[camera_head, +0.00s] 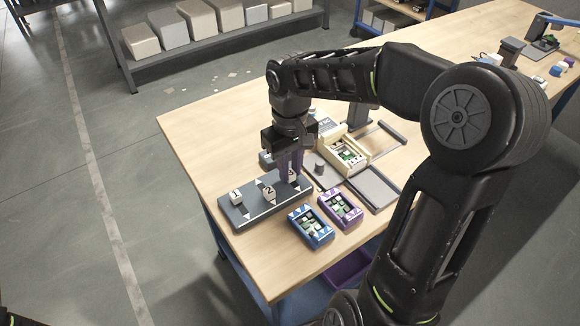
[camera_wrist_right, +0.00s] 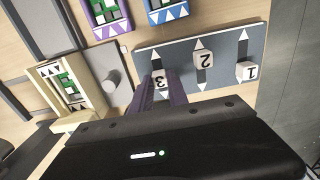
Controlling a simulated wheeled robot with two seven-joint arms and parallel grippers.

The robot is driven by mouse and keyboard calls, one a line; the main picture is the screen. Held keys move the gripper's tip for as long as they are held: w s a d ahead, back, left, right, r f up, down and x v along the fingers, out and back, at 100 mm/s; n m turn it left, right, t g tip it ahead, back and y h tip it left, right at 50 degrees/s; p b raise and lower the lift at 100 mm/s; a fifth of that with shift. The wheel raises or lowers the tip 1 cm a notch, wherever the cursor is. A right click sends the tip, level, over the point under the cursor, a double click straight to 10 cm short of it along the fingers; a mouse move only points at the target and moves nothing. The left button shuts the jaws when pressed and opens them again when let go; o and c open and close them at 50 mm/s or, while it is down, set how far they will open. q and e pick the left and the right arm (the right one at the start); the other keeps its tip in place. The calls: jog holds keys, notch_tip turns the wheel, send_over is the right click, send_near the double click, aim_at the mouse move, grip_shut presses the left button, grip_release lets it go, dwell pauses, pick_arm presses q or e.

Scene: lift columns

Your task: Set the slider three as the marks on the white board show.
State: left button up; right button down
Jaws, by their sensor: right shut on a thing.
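The grey slider panel (camera_head: 250,210) lies on the wooden table's left part, with white arrow marks at its slot ends. The white block of slider three (camera_wrist_right: 161,82) sits between the purple fingers of my right gripper (camera_wrist_right: 163,92), which is shut on it. In the head view my right gripper (camera_head: 290,165) hides most of slider three. Slider two (camera_wrist_right: 204,60) is near the middle of its slot; slider one (camera_wrist_right: 247,71) is near its far end. A pale board (camera_head: 328,124) shows partly behind my gripper; its marks are too small to read. My left gripper is not in view.
A blue box (camera_head: 311,240) and a purple box (camera_head: 341,208) with green pieces stand close right of the panel. A cream box (camera_head: 350,165), a grey tray (camera_head: 374,188) and a grey knob (camera_wrist_right: 112,82) are behind. The table's front edge is clear.

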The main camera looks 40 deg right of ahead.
aim_at(295, 185)
dwell(0.7)
jog(key=shift+s, duration=1)
jog(key=c, duration=1.3)
grip_release()
notch_tip(295, 185, up, 8)
jog(key=shift+f, duration=0.1)
jog(key=shift+s, duration=0.1)
